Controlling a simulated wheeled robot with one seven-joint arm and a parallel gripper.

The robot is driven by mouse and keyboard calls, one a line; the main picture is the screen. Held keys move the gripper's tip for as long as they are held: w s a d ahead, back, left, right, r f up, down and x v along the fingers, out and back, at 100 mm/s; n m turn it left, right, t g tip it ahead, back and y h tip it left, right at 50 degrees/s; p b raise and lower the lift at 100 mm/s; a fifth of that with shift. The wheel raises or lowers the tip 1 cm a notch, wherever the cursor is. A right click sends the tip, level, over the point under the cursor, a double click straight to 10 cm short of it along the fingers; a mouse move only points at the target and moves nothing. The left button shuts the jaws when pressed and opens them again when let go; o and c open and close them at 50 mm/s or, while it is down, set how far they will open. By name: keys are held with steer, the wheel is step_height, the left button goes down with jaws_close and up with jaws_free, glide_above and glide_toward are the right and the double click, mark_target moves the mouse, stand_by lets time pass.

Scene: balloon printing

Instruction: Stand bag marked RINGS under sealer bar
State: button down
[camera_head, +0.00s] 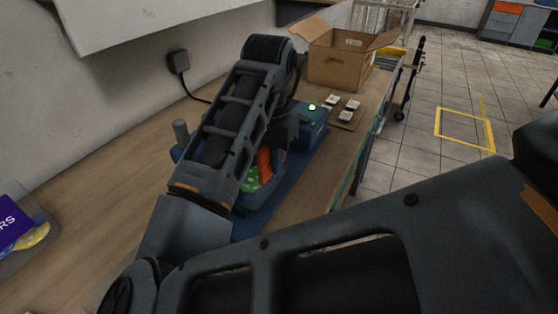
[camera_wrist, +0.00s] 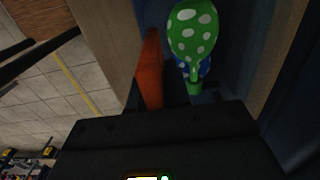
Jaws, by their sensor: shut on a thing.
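A clear-looking bag with a green white-spotted balloon and an orange-red panel (camera_head: 264,163) stands by the blue sealer (camera_head: 313,120), partly hidden behind my arm. In the wrist view I see its green balloon (camera_wrist: 192,32), with a blue spotted one below, and the orange-red panel (camera_wrist: 151,70) edge-on at left. No RINGS lettering is readable. My gripper (camera_head: 285,132) is shut on the bag beside the sealer; its fingertips are mostly hidden. A dark bar (camera_wrist: 170,140) spans the lower wrist view. I cannot tell whether the bag sits under the sealer bar.
Another bag with a purple label ending in "RS" (camera_head: 14,222) lies at the left of the wooden bench (camera_head: 100,190). An open cardboard box (camera_head: 340,65) and several small pale items (camera_head: 347,109) are farther back. The sealer shows a green light. Tiled floor lies right of the bench.

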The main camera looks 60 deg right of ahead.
steer(key=shift+w, duration=0.25)
steer(key=c, duration=1)
jaws_free()
steer(key=s+r+p, duration=0.1)
steer(key=r+p, duration=0.1)
steer(key=s+r+p, duration=0.1)
steer(key=r+p, duration=0.1)
steer(key=s+r+p, duration=0.1)
steer(key=r+p, duration=0.1)
steer(key=r, duration=0.1)
steer(key=shift+d, duration=0.1)
